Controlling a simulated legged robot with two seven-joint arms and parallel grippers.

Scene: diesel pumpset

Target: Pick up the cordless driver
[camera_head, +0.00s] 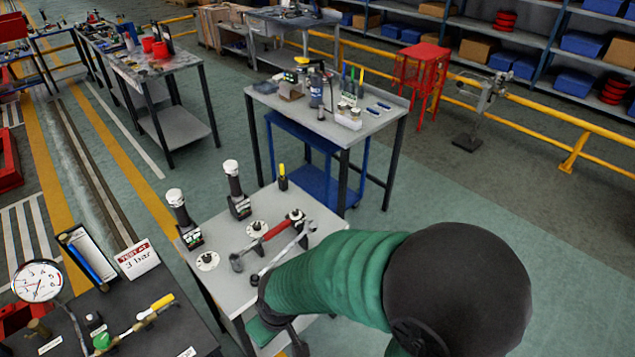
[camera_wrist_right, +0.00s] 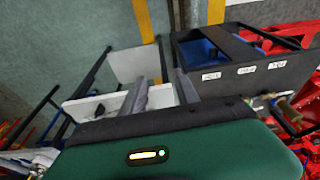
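Two upright tools with dark grips and pale tops, which look like cordless drivers, stand on the grey table: one at the left edge (camera_head: 183,218), one farther back (camera_head: 236,190). Both are upright and untouched. My right arm reaches in from the right over the table's near end. My right gripper (camera_head: 282,338) is low by the near table edge, well in front of both tools, and partly hidden by its arm. In the right wrist view its fingers (camera_wrist_right: 160,92) look apart, with nothing clear between them. My left gripper is not in view.
The grey table (camera_head: 222,243) also holds a red-handled wrench (camera_head: 265,238), another long tool and round white discs. A dark bench (camera_head: 150,338) with a gauge (camera_head: 38,281) and test sign (camera_head: 137,259) is at lower left. Another grey table (camera_head: 330,125) stands behind.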

